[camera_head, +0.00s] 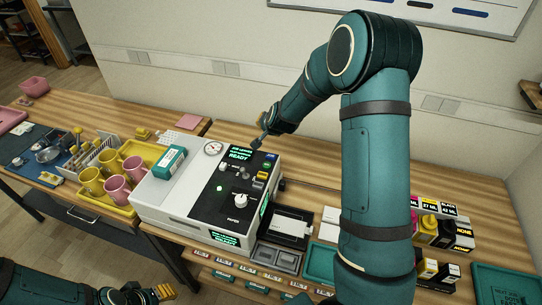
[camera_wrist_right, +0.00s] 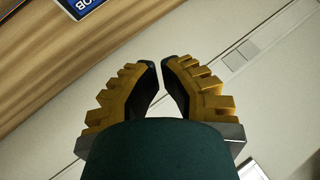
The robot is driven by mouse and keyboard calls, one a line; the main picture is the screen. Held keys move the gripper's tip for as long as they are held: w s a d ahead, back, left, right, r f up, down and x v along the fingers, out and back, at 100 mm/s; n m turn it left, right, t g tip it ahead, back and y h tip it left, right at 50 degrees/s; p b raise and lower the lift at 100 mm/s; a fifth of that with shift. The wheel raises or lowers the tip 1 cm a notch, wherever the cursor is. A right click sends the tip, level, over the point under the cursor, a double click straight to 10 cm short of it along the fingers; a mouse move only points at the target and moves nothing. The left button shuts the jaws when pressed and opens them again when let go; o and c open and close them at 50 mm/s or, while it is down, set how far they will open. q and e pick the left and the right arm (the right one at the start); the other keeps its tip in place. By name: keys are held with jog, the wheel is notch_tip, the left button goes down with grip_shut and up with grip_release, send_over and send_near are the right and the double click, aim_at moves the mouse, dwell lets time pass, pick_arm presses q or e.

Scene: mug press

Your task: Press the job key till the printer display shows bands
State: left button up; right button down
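The printer (camera_head: 165,205) is a white and black machine on the wooden bench in the head view. Its top display (camera_head: 240,155) glows green and reads READY, with no bands. A blue key (camera_head: 270,157) sits right of the display, above other small keys. In the right wrist view a blue label with white letters reading like JOB (camera_wrist_right: 80,6) is cut by the top edge. My right gripper (camera_head: 262,144) is just above the keys, apart from the label; its fingers (camera_wrist_right: 159,63) are nearly together and empty. My left gripper (camera_head: 160,292) is low at the front, away from the printer.
A teal box (camera_head: 171,162) lies on the printer's left top. Pink and yellow mugs (camera_head: 117,189) stand on a yellow tray to the left. Ink bottles (camera_head: 447,229) stand at the right. My right arm hides part of the bench; the wall is close behind.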

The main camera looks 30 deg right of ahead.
aim_at(268, 154)
notch_tip(268, 154, down, 8)
jog(key=b, duration=0.6)
jog(key=shift+f, duration=0.1)
jog(key=shift+f+b, duration=0.3)
jog(key=shift+b, duration=0.2)
jog(key=shift+f, duration=0.1)
dwell(0.7)
jog(key=shift+f+b, duration=0.3)
jog(key=shift+b, duration=0.2)
jog(key=shift+f+b, duration=0.45)
dwell(0.7)
jog(key=shift+r, duration=0.1)
jog(key=shift+r+p, duration=0.6)
jog(key=shift+r, duration=0.2)
